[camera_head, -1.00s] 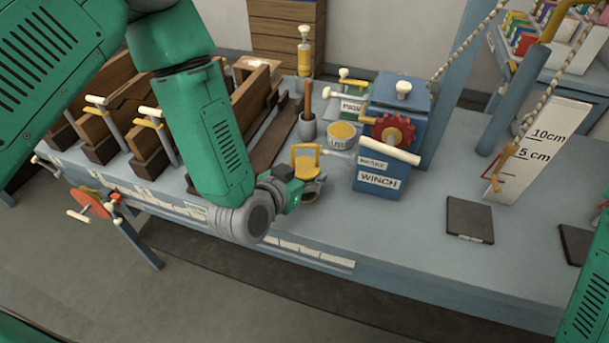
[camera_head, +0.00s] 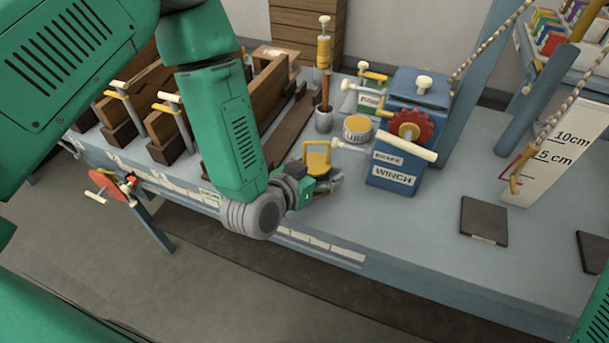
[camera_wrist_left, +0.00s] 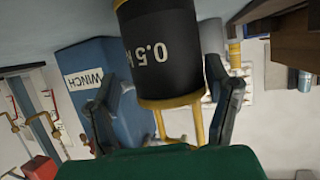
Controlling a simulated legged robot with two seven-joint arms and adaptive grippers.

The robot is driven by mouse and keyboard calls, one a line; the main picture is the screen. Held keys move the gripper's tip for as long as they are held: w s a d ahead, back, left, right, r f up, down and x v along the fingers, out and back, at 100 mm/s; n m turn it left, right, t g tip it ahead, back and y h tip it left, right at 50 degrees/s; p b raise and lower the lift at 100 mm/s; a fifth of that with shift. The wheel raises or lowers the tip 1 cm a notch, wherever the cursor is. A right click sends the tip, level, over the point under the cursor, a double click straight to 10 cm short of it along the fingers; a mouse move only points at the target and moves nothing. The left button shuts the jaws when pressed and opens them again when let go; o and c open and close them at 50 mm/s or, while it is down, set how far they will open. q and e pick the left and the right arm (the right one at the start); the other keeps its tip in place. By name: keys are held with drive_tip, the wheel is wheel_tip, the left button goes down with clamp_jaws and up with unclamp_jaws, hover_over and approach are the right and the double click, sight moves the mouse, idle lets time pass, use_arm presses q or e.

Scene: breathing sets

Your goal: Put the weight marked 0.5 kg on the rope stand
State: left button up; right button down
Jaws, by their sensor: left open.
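The weight marked 0.5 kg shows its yellow handle (camera_head: 317,155) in the head view, on the bench left of the winch. In the left wrist view the black weight (camera_wrist_left: 165,52) has a yellow band and part of its "0.5 K" label. My left gripper (camera_head: 322,185) is open in the head view, close against the weight. In the wrist view its fingers (camera_wrist_left: 165,105) stand on either side of the weight's handle end. The rope's hook (camera_head: 515,182) hangs by the blue post of the rope stand (camera_head: 510,108). My right gripper is out of view.
The blue winch box (camera_head: 392,170) with its red gear stands close right of the weight. A yellow-topped tub (camera_head: 357,129) is behind it. A dark plate (camera_head: 484,220) lies on the bench, in front of the white height scale (camera_head: 552,150). Wooden pieces with clamps fill the left.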

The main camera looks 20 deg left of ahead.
use_arm(q)
drive_tip(key=v, duration=1.1)
drive_tip(key=shift+a, duration=0.15)
drive_tip(key=shift+s+r, duration=0.1)
idle(0.8)
